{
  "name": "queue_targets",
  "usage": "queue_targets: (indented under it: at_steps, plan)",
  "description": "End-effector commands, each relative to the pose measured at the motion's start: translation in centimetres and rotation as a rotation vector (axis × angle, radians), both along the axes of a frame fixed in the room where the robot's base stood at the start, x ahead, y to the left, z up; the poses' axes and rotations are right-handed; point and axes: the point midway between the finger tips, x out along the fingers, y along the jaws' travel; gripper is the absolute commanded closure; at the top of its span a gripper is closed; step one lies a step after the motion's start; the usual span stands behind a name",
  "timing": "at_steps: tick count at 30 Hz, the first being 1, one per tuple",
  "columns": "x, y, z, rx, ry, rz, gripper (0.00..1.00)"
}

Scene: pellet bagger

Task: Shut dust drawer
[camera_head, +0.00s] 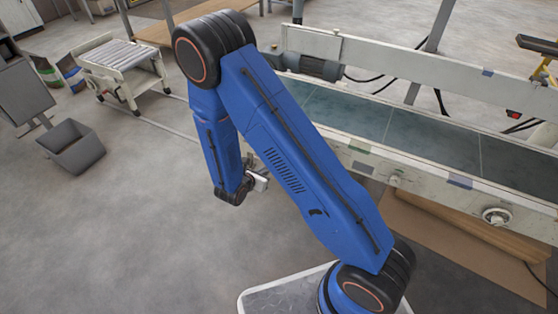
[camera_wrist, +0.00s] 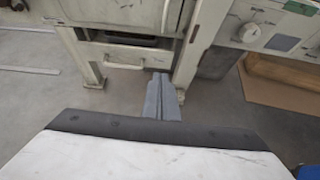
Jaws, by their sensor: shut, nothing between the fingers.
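In the wrist view, a cream drawer front with a bar handle (camera_wrist: 124,65) sits low in the machine frame, left of centre. I take it to be the dust drawer. A dark gap (camera_wrist: 130,41) shows above it. I cannot tell how far the drawer stands out. My gripper (camera_wrist: 162,96) is shut and empty, its grey fingers pointing toward the machine just right of the handle. No contact with the drawer shows.
A machine leg (camera_wrist: 196,50) stands right of the drawer. A white panel with a round knob (camera_wrist: 248,32) is further right. In the head view, a long conveyor (camera_head: 430,140) runs along the right. A grey bin (camera_head: 72,147) and a roller stand (camera_head: 118,58) are left. Open floor lies between.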

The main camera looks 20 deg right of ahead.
Motion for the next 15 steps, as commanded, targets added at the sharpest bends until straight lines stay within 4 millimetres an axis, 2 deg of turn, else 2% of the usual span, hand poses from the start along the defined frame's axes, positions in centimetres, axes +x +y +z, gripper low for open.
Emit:
queue_targets:
  at_steps: [3, 7, 15]
  plan:
    - [0.1, 0.3, -0.8, -0.008, 0.011, 0.021, 1.0]
    - [0.6, -0.2, -1.3, -0.008, 0.011, 0.022, 1.0]
    - [3.2, -3.0, -3.4, -0.008, 0.011, 0.02, 1.0]
